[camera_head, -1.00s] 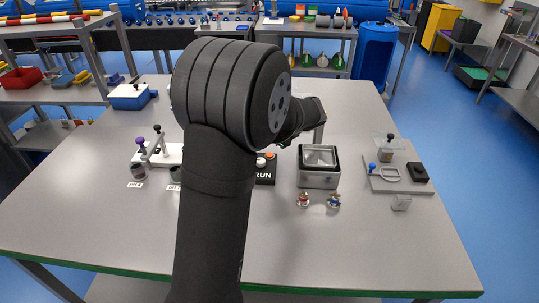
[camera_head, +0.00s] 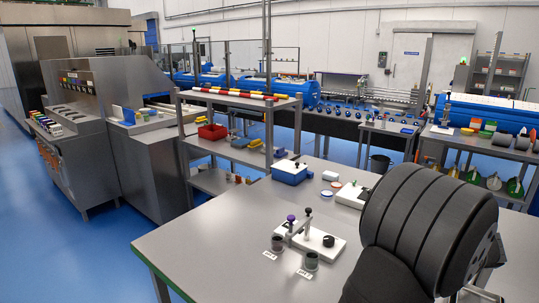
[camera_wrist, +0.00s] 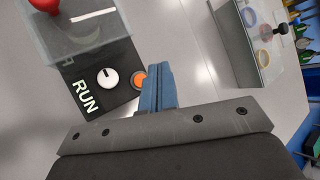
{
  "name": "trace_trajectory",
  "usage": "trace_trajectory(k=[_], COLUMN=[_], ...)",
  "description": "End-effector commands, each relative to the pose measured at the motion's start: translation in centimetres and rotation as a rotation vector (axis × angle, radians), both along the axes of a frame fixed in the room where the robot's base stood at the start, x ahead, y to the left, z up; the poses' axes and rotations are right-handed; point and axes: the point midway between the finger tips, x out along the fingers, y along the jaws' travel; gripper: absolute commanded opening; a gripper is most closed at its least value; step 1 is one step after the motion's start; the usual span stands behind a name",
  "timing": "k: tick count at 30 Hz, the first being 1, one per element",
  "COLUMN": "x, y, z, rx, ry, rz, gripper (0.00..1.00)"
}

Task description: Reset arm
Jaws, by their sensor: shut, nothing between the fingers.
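My gripper (camera_wrist: 157,88) is shut and empty in the wrist view, its blue fingers pressed together. Beside the fingertips is the black RUN box (camera_wrist: 120,72), with a white dial (camera_wrist: 108,78) and an orange button (camera_wrist: 138,79). The fingertips overlap the button's edge in the picture; I cannot tell whether they touch it. My dark arm fills the lower right of the head view, and the gripper's fingers cannot be made out there.
A clear cover with a red knob (camera_wrist: 44,5) stands near the RUN box. A grey-sided fixture (camera_wrist: 232,45) is right of my fingers. On the table (camera_head: 215,235) are a white stand (camera_head: 325,243), two dark cups, a blue box (camera_head: 289,173) and a white block. The table's front-left is clear.

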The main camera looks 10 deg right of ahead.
Motion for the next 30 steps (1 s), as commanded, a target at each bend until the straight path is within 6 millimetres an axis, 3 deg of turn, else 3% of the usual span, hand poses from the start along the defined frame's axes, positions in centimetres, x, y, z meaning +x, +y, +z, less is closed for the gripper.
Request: trace_trajectory(k=[6, 17, 23, 30], x=[0.0, 0.0, 0.0, 0.0], y=[0.0, 0.0, 0.0, 0.0], z=[2.7, 2.8, 1.0, -3.6], rx=[0.0, 0.002, 0.004, 0.006], ry=[-0.001, 0.0, 0.002, 0.002], rz=[0.001, 0.0, -0.001, -0.001], gripper=[0.0, 0.0, 0.0, 0.0])
